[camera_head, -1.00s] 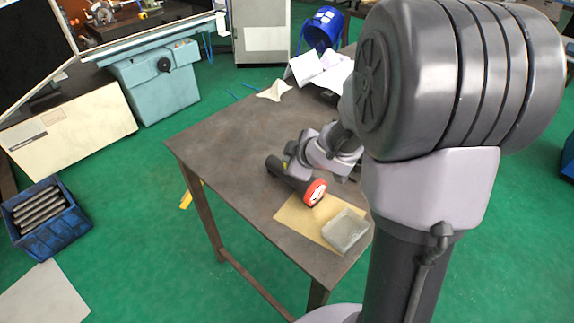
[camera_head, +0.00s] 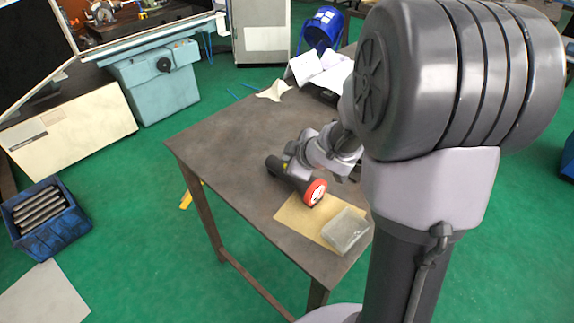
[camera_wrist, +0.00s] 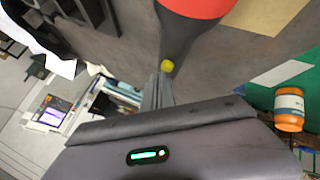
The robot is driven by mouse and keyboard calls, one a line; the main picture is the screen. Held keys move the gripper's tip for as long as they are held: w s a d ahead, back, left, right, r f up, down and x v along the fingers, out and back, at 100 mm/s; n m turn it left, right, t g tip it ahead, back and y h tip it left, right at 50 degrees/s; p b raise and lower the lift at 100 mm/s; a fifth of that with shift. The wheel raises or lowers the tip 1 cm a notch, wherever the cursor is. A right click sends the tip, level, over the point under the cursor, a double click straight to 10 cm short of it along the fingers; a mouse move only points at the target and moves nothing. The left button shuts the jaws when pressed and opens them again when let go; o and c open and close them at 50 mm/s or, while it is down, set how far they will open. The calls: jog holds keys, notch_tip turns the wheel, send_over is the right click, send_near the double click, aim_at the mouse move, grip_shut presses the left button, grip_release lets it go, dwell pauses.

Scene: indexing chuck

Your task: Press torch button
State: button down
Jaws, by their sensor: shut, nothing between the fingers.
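The torch (camera_head: 288,178) lies on the brown table, with a dark body and a red head with a pale face. In the wrist view its red head (camera_wrist: 198,4) and dark body (camera_wrist: 186,38) show at the top. The round yellow button (camera_wrist: 167,65) sits on the body. My gripper (camera_wrist: 162,80) is shut and empty, its fingertips right beside the button in that view; I cannot tell whether they touch it. In the head view my wrist is over the torch and partly hides it.
A tan sheet (camera_head: 293,212) and a clear block-like container (camera_head: 346,231) lie by the torch's head. White papers (camera_head: 322,68) and a cloth (camera_head: 274,91) lie at the far end. The table's left part is clear. The wrist view shows an orange jar (camera_wrist: 289,108).

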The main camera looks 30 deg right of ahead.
jog(key=shift+s+f, duration=0.1)
jog(key=shift+f, duration=0.35)
jog(key=shift+r, duration=0.35)
notch_tip(320, 180, up, 6)
jog(key=p, duration=0.6)
jog(key=shift+p, duration=0.3)
